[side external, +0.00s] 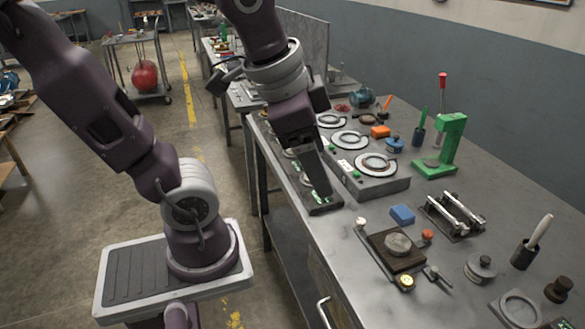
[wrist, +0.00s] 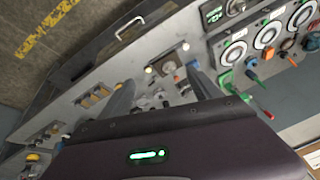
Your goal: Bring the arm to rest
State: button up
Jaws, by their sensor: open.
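My gripper (side external: 318,188) hangs over the near edge of the grey workbench (side external: 345,250), pointing down. Its tip is in front of a grey box with round dials (side external: 375,184). In the side external view only one edge of the fingers shows, and I cannot tell whether they touch the dark panel (side external: 322,205) behind them. In the wrist view my gripper (wrist: 160,92) has its two fingers wide apart. Nothing is held between them; bench parts show beyond the gap.
A blue block (side external: 402,214), a dark square plate with a round disc (side external: 397,246) and a metal fixture (side external: 453,214) lie right of my gripper. A green stand (side external: 444,146) and a red-topped rod (side external: 442,88) rise behind. Bare bench shows at the front.

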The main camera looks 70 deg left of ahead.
jog(key=s+n, duration=0.1)
jog(key=s, duration=0.1)
jog(key=s+f+n+t, duration=0.1)
jog(key=s+n, duration=0.1)
jog(key=shift+s+d+n, duration=0.15)
jog(key=shift+n, duration=0.15)
dwell(0.9)
